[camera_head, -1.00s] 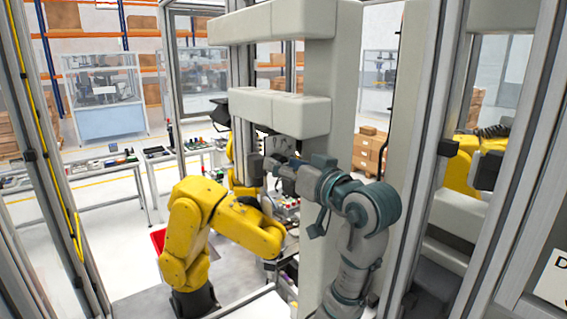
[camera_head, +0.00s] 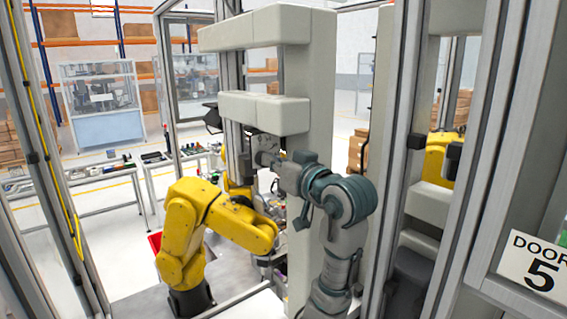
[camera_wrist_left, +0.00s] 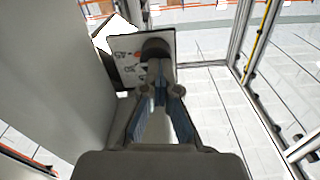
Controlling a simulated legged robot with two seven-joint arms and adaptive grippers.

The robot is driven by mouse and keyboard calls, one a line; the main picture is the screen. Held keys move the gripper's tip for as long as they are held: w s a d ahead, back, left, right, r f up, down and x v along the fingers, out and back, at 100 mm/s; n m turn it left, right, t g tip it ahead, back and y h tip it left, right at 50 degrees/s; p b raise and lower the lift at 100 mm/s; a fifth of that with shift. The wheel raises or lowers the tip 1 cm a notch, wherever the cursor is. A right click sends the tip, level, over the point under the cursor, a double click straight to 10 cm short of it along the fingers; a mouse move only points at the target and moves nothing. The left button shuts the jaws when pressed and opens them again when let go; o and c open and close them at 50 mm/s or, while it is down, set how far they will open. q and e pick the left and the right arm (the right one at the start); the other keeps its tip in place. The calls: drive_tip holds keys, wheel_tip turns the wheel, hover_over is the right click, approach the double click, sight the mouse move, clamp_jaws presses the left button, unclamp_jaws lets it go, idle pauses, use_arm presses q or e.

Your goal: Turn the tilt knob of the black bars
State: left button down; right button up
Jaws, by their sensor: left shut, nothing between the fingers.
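In the left wrist view, a dark round knob (camera_wrist_left: 156,46) sits on a pale panel (camera_wrist_left: 125,50) with a black edge and small printed marks. My left gripper (camera_wrist_left: 160,72) is shut, its fingertips right at the knob's near side; I cannot tell whether they touch it. In the head view my left gripper (camera_head: 268,158) is small and partly lost among grey parts beneath the lower beam, at the end of my grey and teal arm. A black part (camera_head: 212,116) shows at that beam's left end; I cannot make out separate black bars. My right gripper does not show.
A pale column (camera_head: 310,110) with two thick beams (camera_head: 264,110) stands close to my arm. A yellow robot arm (camera_head: 205,225) stands below left. Tables (camera_head: 85,180) stand behind.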

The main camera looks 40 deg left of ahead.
use_arm(q)
drive_tip(key=n, duration=1.1)
drive_tip(key=shift+a+b, duration=0.3)
drive_tip(key=shift+b, duration=0.05)
drive_tip(key=shift+n, duration=0.3)
